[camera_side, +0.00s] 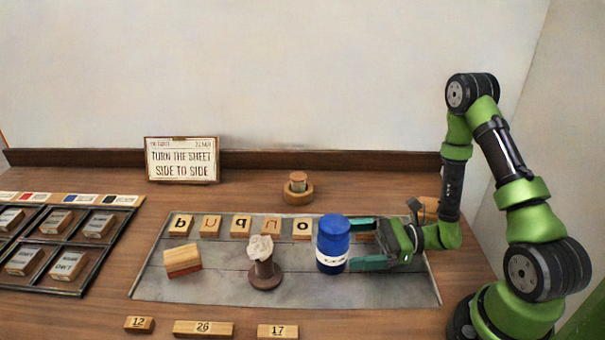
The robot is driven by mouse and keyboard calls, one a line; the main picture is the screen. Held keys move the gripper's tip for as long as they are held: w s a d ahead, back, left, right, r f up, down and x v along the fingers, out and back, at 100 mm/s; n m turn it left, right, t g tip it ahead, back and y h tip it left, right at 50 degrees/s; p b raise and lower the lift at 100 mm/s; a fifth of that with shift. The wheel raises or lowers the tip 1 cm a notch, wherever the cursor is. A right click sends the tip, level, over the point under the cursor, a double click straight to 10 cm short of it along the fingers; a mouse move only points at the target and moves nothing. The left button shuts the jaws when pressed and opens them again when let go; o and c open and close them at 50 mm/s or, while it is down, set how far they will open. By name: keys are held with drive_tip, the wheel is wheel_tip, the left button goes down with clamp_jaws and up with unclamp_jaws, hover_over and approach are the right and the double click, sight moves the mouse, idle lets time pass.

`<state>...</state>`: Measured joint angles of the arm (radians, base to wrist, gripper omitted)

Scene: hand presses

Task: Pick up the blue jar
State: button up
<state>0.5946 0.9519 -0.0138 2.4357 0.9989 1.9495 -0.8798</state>
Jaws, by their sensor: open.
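The blue jar (333,240) stands upright on the grey mat (200,285), right of the mat's middle. It has a blue lid and a white band with small dark marks low on its side. My gripper (362,243) is low over the mat, just right of the jar, pointing left at it. Its two green fingers are apart, one towards the back and one towards the front. The fingertips reach close to the jar's right side; I cannot tell whether they touch it. Nothing is held.
Left of the jar stand a round-based stamp (264,265) and a wooden block (183,260). Letter blocks (240,226) line the mat's back. Number blocks (203,328) lie in front. A divided tray (75,236) is at left, a sign (181,160) and round wooden piece (298,190) behind.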

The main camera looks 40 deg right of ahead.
sight(333, 244)
drive_tip(key=shift+x, duration=2.7)
drive_tip(key=shift+w+d+r, duration=0.1)
drive_tip(key=shift+d+r, duration=0.05)
drive_tip(key=shift+d, duration=0.05)
clamp_jaws()
